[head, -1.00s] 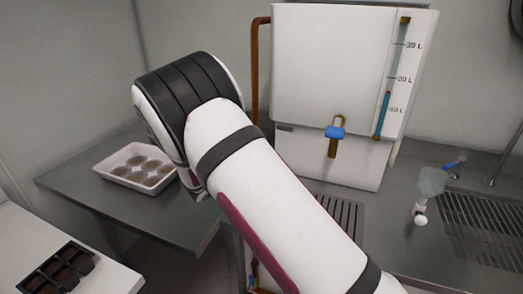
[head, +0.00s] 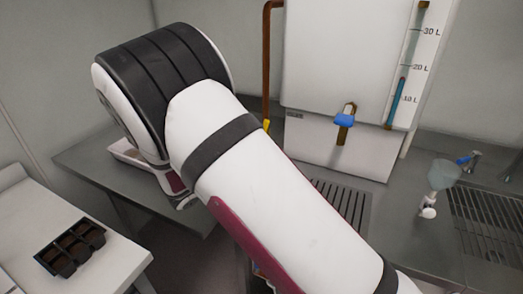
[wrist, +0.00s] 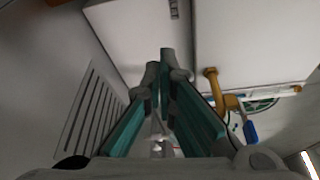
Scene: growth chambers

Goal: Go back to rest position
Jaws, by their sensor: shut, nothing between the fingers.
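My gripper (wrist: 162,75) shows in the wrist view, its two teal-sided fingers drawn together at the tips with nothing between them. It is not visible in the head view, where my white and black arm fills the middle and hides what lies behind it. In the wrist view, a white tank (wrist: 245,45) with a brass tap and blue handle (wrist: 232,103) is beyond the fingers on the right. The same tank (head: 340,75) stands behind my arm in the head view.
A drain grate (head: 342,203) lies before the tank. A funnel-topped bottle (head: 440,182) stands by the sink grille (head: 490,222). A black seedling tray (head: 72,247) sits on the white bench (head: 115,265) at left.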

